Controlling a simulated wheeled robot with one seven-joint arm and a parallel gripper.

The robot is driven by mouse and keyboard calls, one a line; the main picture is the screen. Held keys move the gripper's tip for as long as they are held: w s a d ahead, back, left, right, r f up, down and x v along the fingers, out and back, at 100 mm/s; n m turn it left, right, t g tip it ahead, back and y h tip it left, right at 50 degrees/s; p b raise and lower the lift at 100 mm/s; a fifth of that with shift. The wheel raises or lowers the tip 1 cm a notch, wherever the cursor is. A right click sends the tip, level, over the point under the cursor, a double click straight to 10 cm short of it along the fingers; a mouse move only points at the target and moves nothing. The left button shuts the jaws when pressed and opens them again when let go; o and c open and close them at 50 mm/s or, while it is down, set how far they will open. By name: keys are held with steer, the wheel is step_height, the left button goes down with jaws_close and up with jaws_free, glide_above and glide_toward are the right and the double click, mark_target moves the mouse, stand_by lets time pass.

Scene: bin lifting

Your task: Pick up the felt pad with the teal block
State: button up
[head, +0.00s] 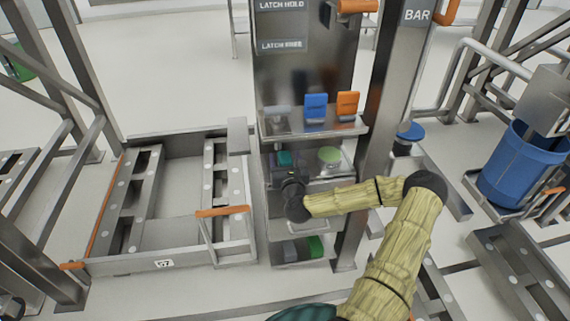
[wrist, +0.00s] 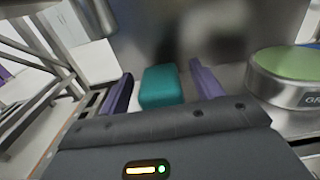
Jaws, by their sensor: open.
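The teal block (wrist: 161,86) stands on the middle shelf, between my gripper's two purple fingers in the wrist view. It also shows in the head view (head: 285,158), just beyond my gripper. My gripper (wrist: 161,76) is open, with one finger on each side of the block. Gaps show between the fingers and the block, so it is not gripped. The felt pad itself cannot be made out; the lower part of the block is hidden behind my gripper's body.
A round, green-topped metal piece (wrist: 285,68) stands close to the right, also on the middle shelf (head: 340,170). The upper shelf holds a blue piece (head: 316,107) and an orange piece (head: 347,104). A metal post (head: 388,100) rises right of the shelves.

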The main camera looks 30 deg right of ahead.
mark_target(285, 157)
steer(key=shift+c, duration=0.3)
steer(key=c, duration=1)
steer(key=shift+r+p, duration=0.3)
steer(key=shift+r, duration=0.25)
step_height(285, 157, up, 2)
steer(key=shift+r+p, duration=0.25)
steer(key=shift+p, duration=0.3)
steer(key=shift+p+v, duration=5.3)
steer(key=shift+v, duration=3.7)
